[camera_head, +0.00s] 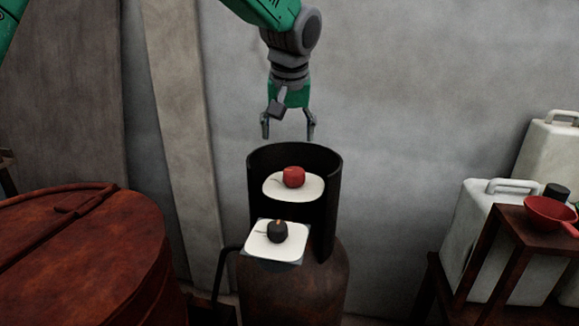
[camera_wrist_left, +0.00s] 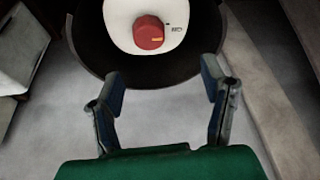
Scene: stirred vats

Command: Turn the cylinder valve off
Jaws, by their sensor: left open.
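A rusty gas cylinder (camera_head: 305,291) stands in the middle of the head view, with a dark open collar (camera_head: 258,190) around its top. Inside the collar a red valve knob (camera_head: 293,177) sits on a white round plate (camera_head: 312,186). The left wrist view shows the red knob (camera_wrist_left: 149,33) with an orange mark on its right side, on the white plate (camera_wrist_left: 116,14) with a small label. My left gripper (camera_head: 288,137) points down above the back of the collar, open and empty, apart from the knob. In the wrist view its fingers (camera_wrist_left: 163,98) are spread wide. My right gripper is not in view.
A black knob (camera_head: 277,231) on a white square plate (camera_head: 262,246) is in front of the collar. A rusty vat (camera_head: 85,255) stands left. White jerrycans (camera_head: 478,217) and a red bowl (camera_head: 549,211) on a brown stand (camera_head: 505,225) are right. A grey wall (camera_head: 430,80) is behind.

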